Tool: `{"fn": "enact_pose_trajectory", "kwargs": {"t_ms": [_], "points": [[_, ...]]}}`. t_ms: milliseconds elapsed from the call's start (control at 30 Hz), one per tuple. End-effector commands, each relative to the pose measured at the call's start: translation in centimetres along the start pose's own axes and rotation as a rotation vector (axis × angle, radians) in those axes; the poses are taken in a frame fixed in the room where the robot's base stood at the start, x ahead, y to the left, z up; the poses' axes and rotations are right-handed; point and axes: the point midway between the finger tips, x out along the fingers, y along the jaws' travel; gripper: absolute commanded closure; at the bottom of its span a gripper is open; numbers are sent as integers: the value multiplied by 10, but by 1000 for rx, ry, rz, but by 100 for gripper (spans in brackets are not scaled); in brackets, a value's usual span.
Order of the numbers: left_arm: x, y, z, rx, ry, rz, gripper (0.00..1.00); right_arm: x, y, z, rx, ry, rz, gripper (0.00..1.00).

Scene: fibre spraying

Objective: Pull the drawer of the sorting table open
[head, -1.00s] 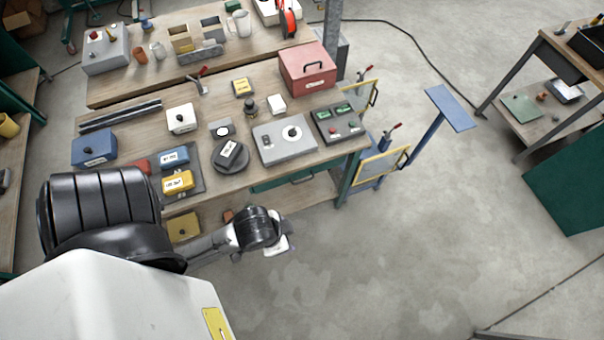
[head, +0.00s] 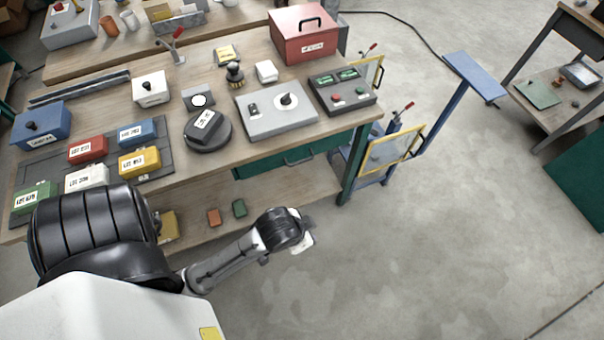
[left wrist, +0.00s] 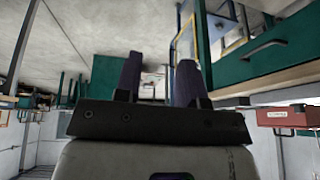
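The sorting table (head: 165,195) has a green drawer (head: 262,164) under the right part of its top. The drawer looks shut, with a dark bar handle (head: 298,161) on its front. In the left wrist view the drawer (left wrist: 232,66) and its handle (left wrist: 264,48) show at the upper right, with the picture upside down. My left gripper (head: 309,239) is in front of the drawer, apart from it, over the floor. Its two dark fingers (left wrist: 158,78) stand apart with nothing between them. My right gripper is in neither view.
The tabletop holds several coloured lot boxes (head: 138,161), a grey control box (head: 276,111), a black button panel (head: 342,92) and a red case (head: 305,35). A blue and yellow cart (head: 396,150) stands right of the table. The floor in front and right is clear.

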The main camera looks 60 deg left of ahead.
Motion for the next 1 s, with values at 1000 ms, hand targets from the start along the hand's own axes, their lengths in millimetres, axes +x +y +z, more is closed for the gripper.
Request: {"fn": "enact_pose_trajectory", "kwargs": {"t_ms": [1000], "points": [[184,-142,28,609,-34,-1465,63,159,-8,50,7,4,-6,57]]}}
